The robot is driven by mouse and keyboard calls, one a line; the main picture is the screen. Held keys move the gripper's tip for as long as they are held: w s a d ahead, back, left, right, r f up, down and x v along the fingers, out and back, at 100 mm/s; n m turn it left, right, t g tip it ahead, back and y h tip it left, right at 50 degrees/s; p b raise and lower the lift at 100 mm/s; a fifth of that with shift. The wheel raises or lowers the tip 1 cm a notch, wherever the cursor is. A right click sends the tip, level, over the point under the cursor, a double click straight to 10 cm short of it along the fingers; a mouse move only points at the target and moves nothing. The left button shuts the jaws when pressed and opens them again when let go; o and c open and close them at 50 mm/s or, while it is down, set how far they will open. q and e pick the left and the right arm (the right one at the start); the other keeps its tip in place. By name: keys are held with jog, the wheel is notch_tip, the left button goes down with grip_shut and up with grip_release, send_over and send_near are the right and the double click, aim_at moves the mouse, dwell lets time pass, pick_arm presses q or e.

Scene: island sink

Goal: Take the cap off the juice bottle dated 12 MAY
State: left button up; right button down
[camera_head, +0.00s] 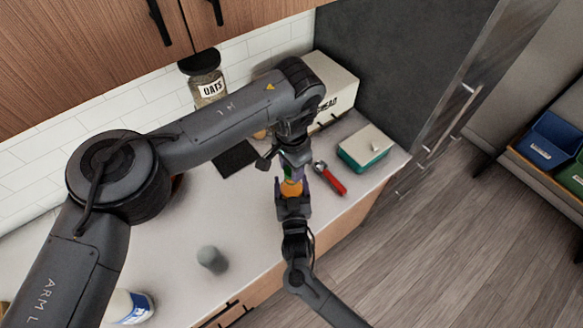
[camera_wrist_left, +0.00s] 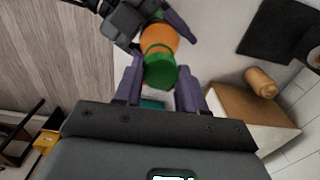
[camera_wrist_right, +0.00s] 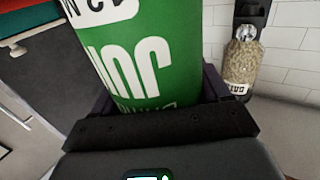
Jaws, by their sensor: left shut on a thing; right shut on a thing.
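The juice bottle, with an orange body (camera_head: 291,188) and a green top, is held up above the counter between my two grippers. In the left wrist view its green cap (camera_wrist_left: 160,74) is between the fingers of my left gripper (camera_wrist_left: 160,92), which is shut on it. The orange body (camera_wrist_left: 160,38) continues behind the cap, and I see no gap between them. My right gripper (camera_head: 293,205) is shut on the bottle from the opposite side. In the right wrist view a green label (camera_wrist_right: 135,60) with white letters fills the space between its fingers. I cannot read a date.
A red-handled tool (camera_head: 330,178) and a teal box with a pale lid (camera_head: 366,147) lie to the right. An oats jar (camera_head: 207,84), a white bread box (camera_head: 333,78) and a dark mat (camera_head: 237,158) are behind. A grey cup (camera_head: 212,259) and a white-and-blue container (camera_head: 130,306) stand front left.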

pick_arm(q)
jog(key=shift+r, duration=0.25)
jog(key=shift+r, duration=2)
pick_arm(e)
grip_release()
